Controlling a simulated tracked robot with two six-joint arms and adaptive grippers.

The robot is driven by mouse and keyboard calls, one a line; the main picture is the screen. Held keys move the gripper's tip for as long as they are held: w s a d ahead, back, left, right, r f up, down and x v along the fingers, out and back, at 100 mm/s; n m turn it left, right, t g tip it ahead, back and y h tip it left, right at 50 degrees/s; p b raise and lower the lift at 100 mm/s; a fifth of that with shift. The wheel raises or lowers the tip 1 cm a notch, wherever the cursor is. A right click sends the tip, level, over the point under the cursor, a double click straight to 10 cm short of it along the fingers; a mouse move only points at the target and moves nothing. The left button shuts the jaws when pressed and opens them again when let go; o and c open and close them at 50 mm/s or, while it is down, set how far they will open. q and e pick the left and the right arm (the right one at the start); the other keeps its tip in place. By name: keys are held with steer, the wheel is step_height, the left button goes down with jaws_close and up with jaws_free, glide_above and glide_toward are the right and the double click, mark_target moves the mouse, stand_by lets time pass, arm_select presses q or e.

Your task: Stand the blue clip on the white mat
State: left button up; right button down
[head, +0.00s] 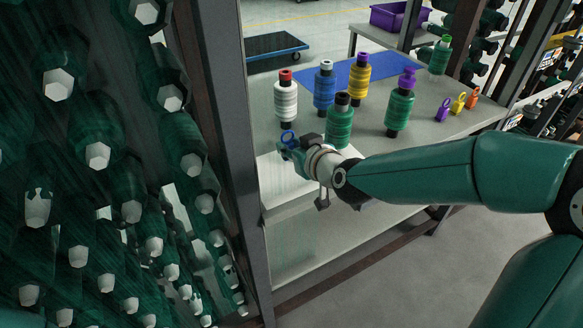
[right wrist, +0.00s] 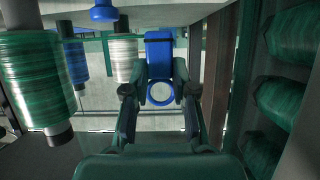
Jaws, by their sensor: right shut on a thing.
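The blue clip (head: 288,136) is held in my right gripper (head: 291,146), its ring end showing above the fingers in the head view. In the right wrist view the blue clip (right wrist: 159,47) sits between the two fingers (right wrist: 160,88), which are shut on it. The white mat (head: 283,184) lies at the near left of the grey table, partly hidden by my right gripper and wrist. The clip and gripper are over the mat's far part; I cannot tell whether the clip touches it. My left gripper is not in view.
A green spool (head: 339,122) stands close beyond my right wrist, with white (head: 286,103), blue (head: 324,90), yellow (head: 359,82) and purple-capped green (head: 399,108) spools around it. Purple (head: 443,110), yellow (head: 458,103) and orange (head: 472,98) clips stand at right. A metal post (head: 222,120) rises at left.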

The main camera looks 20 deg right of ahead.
step_height(320, 180, down, 4)
steer(key=shift+f+b, duration=0.2)
steer(key=shift+b, duration=0.45)
steer(key=shift+r, duration=0.1)
steer(key=c, duration=0.9)
jaws_free()
steer(key=shift+c, duration=0.2)
steer(key=p+v, duration=0.1)
steer(key=v, duration=1.1)
